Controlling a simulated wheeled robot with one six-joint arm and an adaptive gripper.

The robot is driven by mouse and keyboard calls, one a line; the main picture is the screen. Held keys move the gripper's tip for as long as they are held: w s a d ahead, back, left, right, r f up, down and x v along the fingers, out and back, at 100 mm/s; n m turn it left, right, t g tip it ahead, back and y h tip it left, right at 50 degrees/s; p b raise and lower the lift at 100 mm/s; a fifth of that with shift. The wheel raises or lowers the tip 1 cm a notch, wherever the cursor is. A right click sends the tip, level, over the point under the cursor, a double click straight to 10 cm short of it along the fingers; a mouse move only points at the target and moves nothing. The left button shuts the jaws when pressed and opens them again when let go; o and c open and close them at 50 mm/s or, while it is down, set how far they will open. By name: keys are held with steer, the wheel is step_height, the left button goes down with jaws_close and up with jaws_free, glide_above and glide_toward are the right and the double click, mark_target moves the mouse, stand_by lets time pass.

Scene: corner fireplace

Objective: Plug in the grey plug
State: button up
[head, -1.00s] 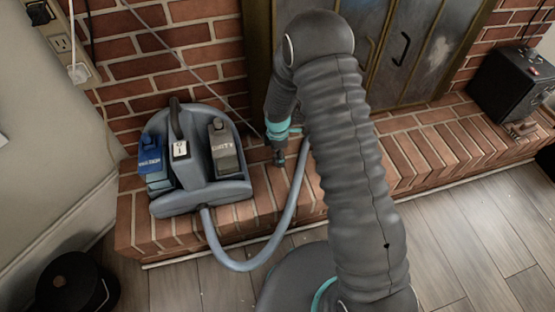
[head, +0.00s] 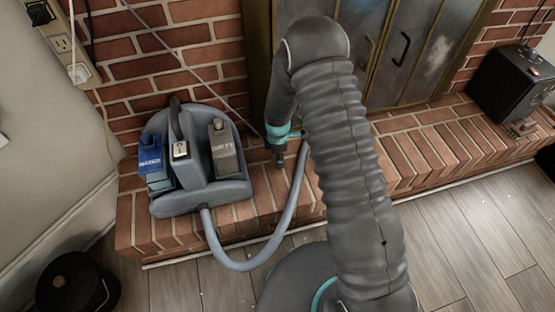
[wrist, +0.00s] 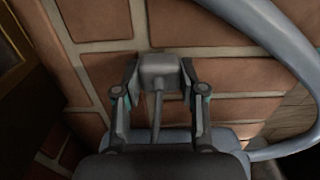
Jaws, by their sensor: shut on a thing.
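The grey plug (wrist: 158,70) is a small blocky piece with a cord running back from it, seen in the wrist view. My gripper (wrist: 159,80) is shut on it, one finger on each side. In the head view my gripper (head: 279,155) points down low over the brick hearth, right of the grey cleaning machine, and the plug is too small to make out there. A pale outlet strip (head: 64,45) on the wall at upper left shows a socket, with a white plug (head: 81,74) below it.
The cleaning machine (head: 205,195) stands on the brick hearth (head: 425,150), its hose (head: 236,266) curving over the front edge. A black box (head: 510,85) sits at the right and a dark round bin (head: 75,285) at lower left. A thin cord crosses the brick wall.

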steer(key=shift+r, duration=0.1)
steer(key=shift+r, duration=0.6)
step_height(320, 180, up, 3)
steer(key=shift+f, duration=0.1)
steer(key=s+d+r, duration=0.3)
steer(key=d+r, duration=0.4)
steer(key=d, duration=0.4)
steer(key=shift+d, duration=0.15)
steer(key=shift+d+f, duration=0.1)
steer(key=d+m, duration=0.4)
steer(key=m, duration=0.3)
steer(key=d+m, duration=0.4)
steer(key=m, duration=0.3)
steer(key=s+d+m, duration=0.1)
steer(key=d+m, duration=0.3)
steer(key=m, duration=0.3)
steer(key=shift+s+d+f, duration=0.1)
steer(key=shift+d, duration=0.1)
